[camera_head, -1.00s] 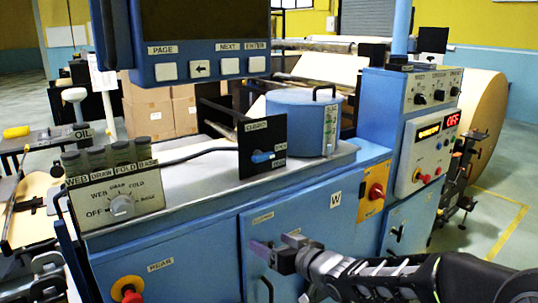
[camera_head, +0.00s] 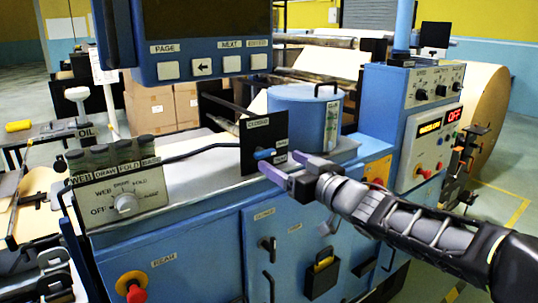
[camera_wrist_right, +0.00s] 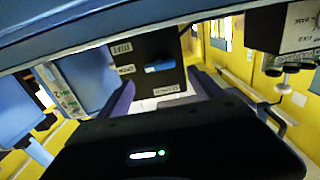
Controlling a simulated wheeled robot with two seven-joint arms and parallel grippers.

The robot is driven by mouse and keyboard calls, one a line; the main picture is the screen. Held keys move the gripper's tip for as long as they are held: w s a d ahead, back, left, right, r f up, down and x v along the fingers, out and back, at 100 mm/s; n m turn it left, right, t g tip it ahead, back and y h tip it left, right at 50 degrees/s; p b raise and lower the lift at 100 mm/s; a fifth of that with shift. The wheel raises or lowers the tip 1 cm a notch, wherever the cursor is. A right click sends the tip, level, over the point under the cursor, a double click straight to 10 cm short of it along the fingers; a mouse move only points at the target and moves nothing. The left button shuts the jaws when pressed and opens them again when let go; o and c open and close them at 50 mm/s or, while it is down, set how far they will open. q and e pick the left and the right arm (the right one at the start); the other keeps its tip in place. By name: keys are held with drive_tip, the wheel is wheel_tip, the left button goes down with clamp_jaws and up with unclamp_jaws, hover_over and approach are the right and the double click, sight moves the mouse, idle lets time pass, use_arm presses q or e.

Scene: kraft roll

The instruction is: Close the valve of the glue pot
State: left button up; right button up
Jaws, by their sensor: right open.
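The glue pot (camera_head: 292,108) is a blue drum with a black lid handle on the machine top. In front of it stands a black valve panel (camera_head: 257,130) with a label CLOSED at its top. The blue valve handle (camera_head: 264,154) lies about level; in the right wrist view the handle (camera_wrist_right: 160,67) has one end toward a label that seems to read OPEN. My right gripper (camera_head: 282,165) is open, its purple fingers just in front of the handle and panel's lower part. In the wrist view the fingers lie on either side of the handle, apart from it. My left gripper is out of view.
A grey selector box (camera_head: 124,190) stands to the left on the machine top. A screen with buttons (camera_head: 205,65) hangs above. A control cabinet (camera_head: 425,125) with a red OFF display stands to the right. A black cable runs to the panel.

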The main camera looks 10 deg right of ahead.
sight(267, 154)
drive_tip(key=x, duration=0.6)
drive_tip(key=shift+w, duration=0.1)
drive_tip(key=shift+c, duration=0.2)
drive_tip(key=c, duration=1.3)
